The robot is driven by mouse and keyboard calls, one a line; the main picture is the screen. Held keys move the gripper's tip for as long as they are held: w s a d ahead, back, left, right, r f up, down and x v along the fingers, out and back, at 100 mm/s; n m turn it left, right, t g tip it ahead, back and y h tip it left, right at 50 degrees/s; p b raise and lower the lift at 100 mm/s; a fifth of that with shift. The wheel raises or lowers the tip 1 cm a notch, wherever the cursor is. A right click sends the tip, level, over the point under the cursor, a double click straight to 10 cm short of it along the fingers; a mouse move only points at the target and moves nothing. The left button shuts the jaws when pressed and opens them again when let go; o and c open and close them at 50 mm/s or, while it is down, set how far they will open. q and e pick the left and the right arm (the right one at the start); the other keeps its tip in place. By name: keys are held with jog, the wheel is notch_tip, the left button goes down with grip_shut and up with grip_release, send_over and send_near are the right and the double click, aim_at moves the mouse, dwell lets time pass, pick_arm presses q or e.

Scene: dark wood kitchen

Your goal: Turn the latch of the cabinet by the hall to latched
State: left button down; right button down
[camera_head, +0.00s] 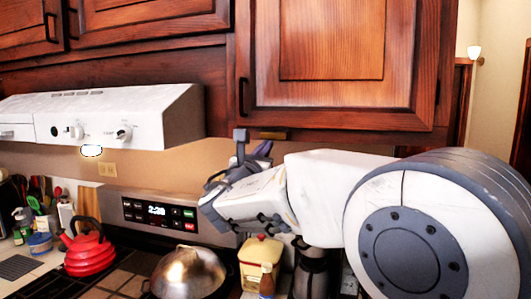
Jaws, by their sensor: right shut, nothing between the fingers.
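The wooden cabinet nearest the hall (335,95) fills the upper right of the head view. Its door is shut, with a black bar handle (243,97) at its left edge. A small brass-coloured piece (272,135) sits at the cabinet's lower edge; I cannot tell whether it is the latch or how it is turned. My right gripper (240,150) is shut and empty just below the cabinet's lower left corner, with a grey finger pointing up beside the brass piece. Whether it touches the cabinet is unclear. My left gripper is out of view.
A white range hood (105,115) hangs to the left. Below are a stove panel (160,213), a red kettle (88,248), a domed metal lid (188,272) and a yellowish container (260,260). My right arm covers much of the lower right. The hall wall (495,80) is beyond.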

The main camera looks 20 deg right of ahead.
aim_at(262, 134)
jog(key=shift+w+a+r+m+g+h+b, duration=0.2)
jog(key=shift+r+m+g+b, duration=0.25)
jog(key=shift+m+b, duration=1)
jog(key=shift+s+a+r+m+g+h+b, duration=0.1)
jog(key=shift+r+m+g+h+b, duration=0.3)
jog(key=shift+m+b, duration=1)
jog(key=shift+w+a+r+m+g+h+b, duration=0.15)
jog(key=shift+r+m+g+b, duration=0.5)
jog(key=shift+m, duration=1.4)
jog(key=shift+t, duration=0.3)
jog(key=shift+b, duration=0.4)
